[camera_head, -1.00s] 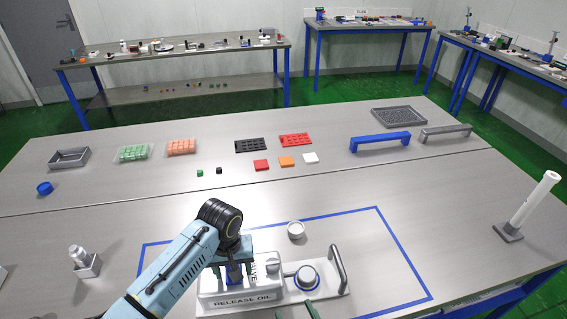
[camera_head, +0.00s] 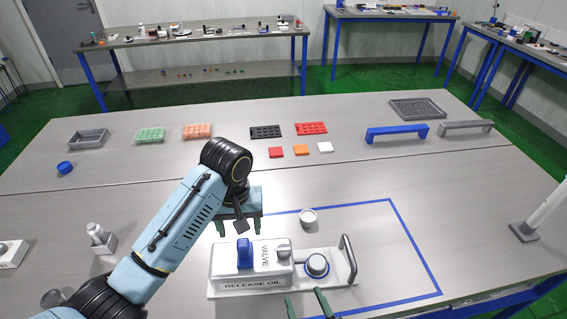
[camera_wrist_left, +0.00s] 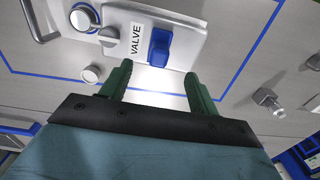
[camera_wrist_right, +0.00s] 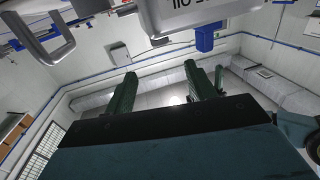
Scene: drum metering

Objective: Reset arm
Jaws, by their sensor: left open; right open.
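The white valve box (camera_head: 252,272), labelled VALVE and RELEASE OIL, stands on the table with a blue handle (camera_head: 244,254) upright on top. A grey knob (camera_head: 283,251), a round dial with a blue ring (camera_head: 317,264) and a grey bar handle (camera_head: 348,258) are to its right. My left gripper (camera_head: 238,228) is open and empty, behind and above the blue handle, apart from it. In the left wrist view the blue handle (camera_wrist_left: 159,47) is beyond the open fingers. My right gripper (camera_head: 305,296) is open and empty at the bottom edge, in front of the box.
A small round cup (camera_head: 308,217) stands behind the dial inside the blue tape outline (camera_head: 420,248). A metal fitting on a block (camera_head: 101,238) is at left. A white tube on a stand (camera_head: 540,214) is at right. Trays and blocks line the table's back.

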